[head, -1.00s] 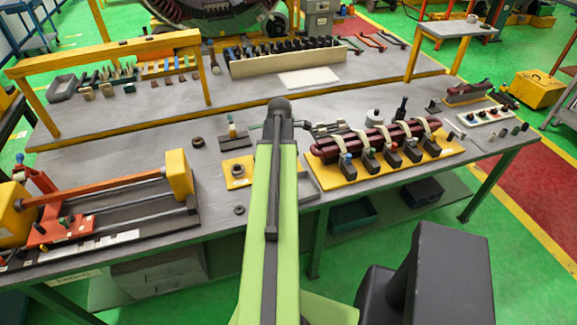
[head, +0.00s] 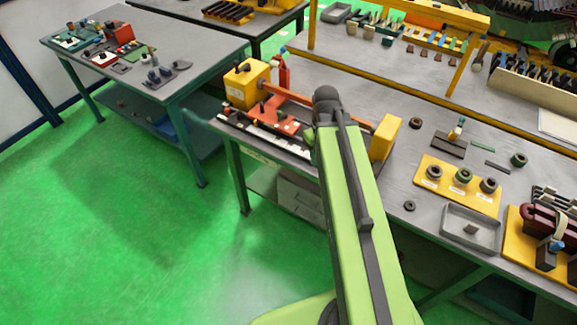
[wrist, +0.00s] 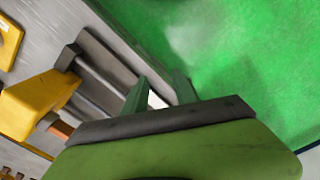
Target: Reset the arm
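My green arm rises through the middle of the head view, with its dark end in front of the orange and yellow winding fixture (head: 383,138). My gripper (wrist: 160,88) shows in the wrist view as two green fingers with a gap between them. It is open, and I see nothing held. In the wrist view the fingers are over the bench's front edge near the fixture's dark rail, with the green floor beyond. The yellow end block (wrist: 38,102) of the fixture is to their left. In the head view the gripper is hidden behind my arm.
The grey bench (head: 410,175) carries a yellow plate (head: 440,190) with ring parts, a grey tray (head: 472,229) and a dark red coil assembly (head: 545,225) at the right. A second table (head: 185,82) with parts stands at the back left. The green floor at left is clear.

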